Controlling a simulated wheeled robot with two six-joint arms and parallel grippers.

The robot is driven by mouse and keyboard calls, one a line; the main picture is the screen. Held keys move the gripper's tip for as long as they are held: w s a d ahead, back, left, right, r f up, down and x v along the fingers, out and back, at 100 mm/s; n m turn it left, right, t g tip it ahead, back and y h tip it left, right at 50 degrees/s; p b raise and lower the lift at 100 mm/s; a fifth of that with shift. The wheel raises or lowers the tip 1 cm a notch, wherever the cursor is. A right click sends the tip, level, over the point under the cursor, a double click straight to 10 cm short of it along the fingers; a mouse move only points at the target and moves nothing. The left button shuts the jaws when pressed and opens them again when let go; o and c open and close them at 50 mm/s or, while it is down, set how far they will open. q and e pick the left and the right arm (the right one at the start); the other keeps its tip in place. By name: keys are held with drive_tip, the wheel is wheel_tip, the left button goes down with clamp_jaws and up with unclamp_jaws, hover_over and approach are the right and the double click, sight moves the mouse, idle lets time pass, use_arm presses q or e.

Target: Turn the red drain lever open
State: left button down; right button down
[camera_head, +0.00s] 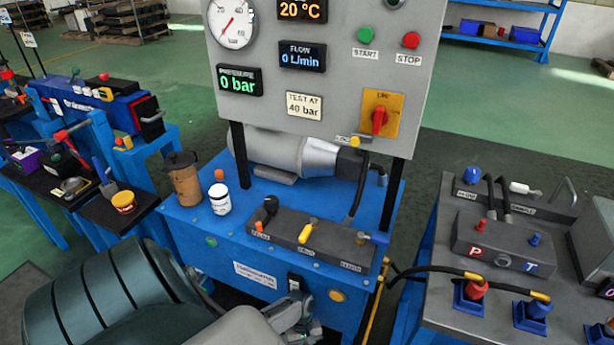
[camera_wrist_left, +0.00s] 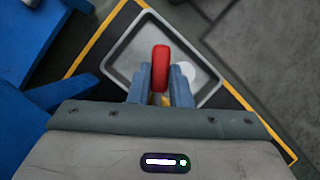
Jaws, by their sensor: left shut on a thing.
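The red lever (camera_wrist_left: 160,62) stands out between the two blue-grey fingers of my left gripper (camera_wrist_left: 161,75) in the left wrist view. The fingers are shut on it, one on each side. A small yellow-orange part shows at the base between the fingers. In the head view my left arm comes in at the lower left and ends low in front of the blue bench (camera_head: 240,255). The red lever and the fingertips are hidden there. My right gripper is in neither view.
A grey tray (camera_wrist_left: 120,68) lies below the lever, inside yellow floor lines. A hose runs to the grey stand (camera_head: 450,310) at right.

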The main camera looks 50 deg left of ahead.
use_arm(q)
drive_tip(key=c, duration=1.3)
unclamp_jaws()
drive_tip(key=shift+r, duration=0.25)
drive_tip(key=r, duration=0.1)
drive_tip(key=r+p, duration=0.1)
drive_tip(key=r, duration=0.1)
drive_tip(key=shift+s+r+p, duration=0.2)
drive_tip(key=shift+r+p, duration=0.05)
drive_tip(key=shift+p, duration=0.05)
drive_tip(key=s+d, duration=0.7)
drive_tip(key=s+d+r+p, duration=0.1)
drive_tip(key=s+d, duration=0.3)
drive_tip(key=shift+d, duration=0.1)
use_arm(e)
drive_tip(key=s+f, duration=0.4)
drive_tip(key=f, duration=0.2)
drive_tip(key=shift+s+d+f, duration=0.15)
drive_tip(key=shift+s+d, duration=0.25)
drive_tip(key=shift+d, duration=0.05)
